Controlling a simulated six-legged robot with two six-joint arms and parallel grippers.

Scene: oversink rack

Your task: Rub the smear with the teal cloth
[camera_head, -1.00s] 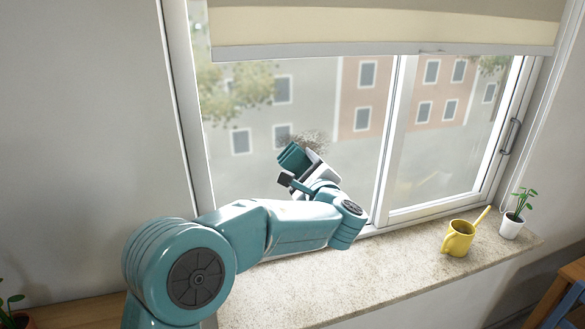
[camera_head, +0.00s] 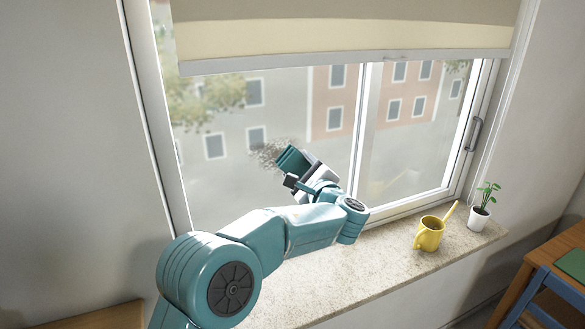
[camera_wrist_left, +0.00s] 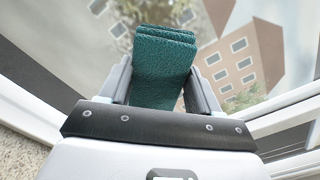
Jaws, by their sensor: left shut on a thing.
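The teal cloth (camera_head: 292,160) is folded and held at the window glass in the head view. My left gripper (camera_head: 305,171) is shut on it. The left wrist view shows the cloth (camera_wrist_left: 160,70) between the two fingers of my left gripper (camera_wrist_left: 157,88). The smear (camera_head: 267,153) is a grey-brown speckled patch on the left pane. It shows just left of the cloth, and the cloth and gripper may hide part of it. I cannot tell whether the cloth touches the glass. My right gripper is not in view.
A stone sill (camera_head: 345,275) runs below the window. A blind (camera_head: 350,35) hangs above.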

